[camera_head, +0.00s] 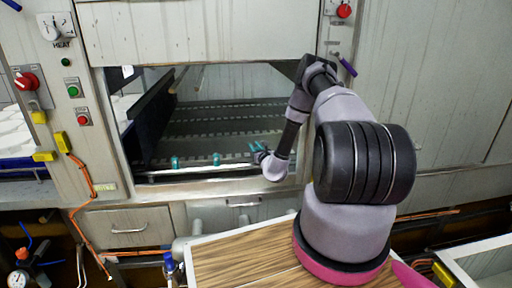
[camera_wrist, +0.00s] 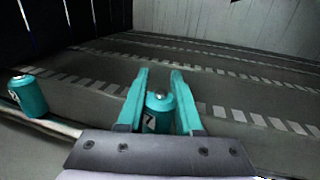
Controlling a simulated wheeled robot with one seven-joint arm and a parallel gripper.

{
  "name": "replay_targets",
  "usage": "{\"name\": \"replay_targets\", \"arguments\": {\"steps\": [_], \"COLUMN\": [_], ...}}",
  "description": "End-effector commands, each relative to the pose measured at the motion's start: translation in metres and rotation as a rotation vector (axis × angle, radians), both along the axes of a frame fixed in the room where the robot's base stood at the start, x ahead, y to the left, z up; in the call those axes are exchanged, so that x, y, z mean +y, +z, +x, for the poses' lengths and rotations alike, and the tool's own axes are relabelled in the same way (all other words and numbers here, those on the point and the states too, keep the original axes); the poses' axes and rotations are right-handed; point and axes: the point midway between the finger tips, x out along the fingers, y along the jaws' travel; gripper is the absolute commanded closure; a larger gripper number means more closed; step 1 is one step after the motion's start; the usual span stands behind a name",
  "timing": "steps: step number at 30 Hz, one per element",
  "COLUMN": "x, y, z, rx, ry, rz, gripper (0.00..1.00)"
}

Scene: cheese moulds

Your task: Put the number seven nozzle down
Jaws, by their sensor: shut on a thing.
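My gripper (camera_wrist: 159,76) is shut on the number seven nozzle (camera_wrist: 159,103), a small teal cylinder with a pale tip. The nozzle appears upright between the two teal fingers. I cannot tell whether its base touches the ledge. In the head view my gripper (camera_head: 257,147) is at the right part of the machine's opening; the held nozzle is hard to make out there.
Another teal nozzle (camera_wrist: 29,96) stands to the left on the pale front ledge (camera_head: 236,165). Dark slatted conveyor (camera_head: 215,118) lies behind.

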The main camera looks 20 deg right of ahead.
Motion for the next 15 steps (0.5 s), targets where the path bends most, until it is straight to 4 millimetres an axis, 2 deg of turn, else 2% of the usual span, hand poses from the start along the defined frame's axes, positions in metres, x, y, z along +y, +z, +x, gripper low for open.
{"name": "replay_targets", "arguments": {"steps": [9, 10, 11, 12, 15], "x": [-0.0002, -0.0003, -0.0004, -0.0003, -0.0004], "y": [-0.0072, -0.0065, -0.0064, -0.0064, -0.0063], "z": [-0.0001, 0.0, 0.0, -0.0001, -0.0001], "rx": [0.0, 0.0, 0.0, 0.0, 0.0], "ry": [0.0, 0.0, 0.0, 0.0, 0.0], "rz": [0.0, 0.0, 0.0, 0.0, 0.0], "gripper": [1.0, 0.54, 0.43, 0.35, 0.35]}}
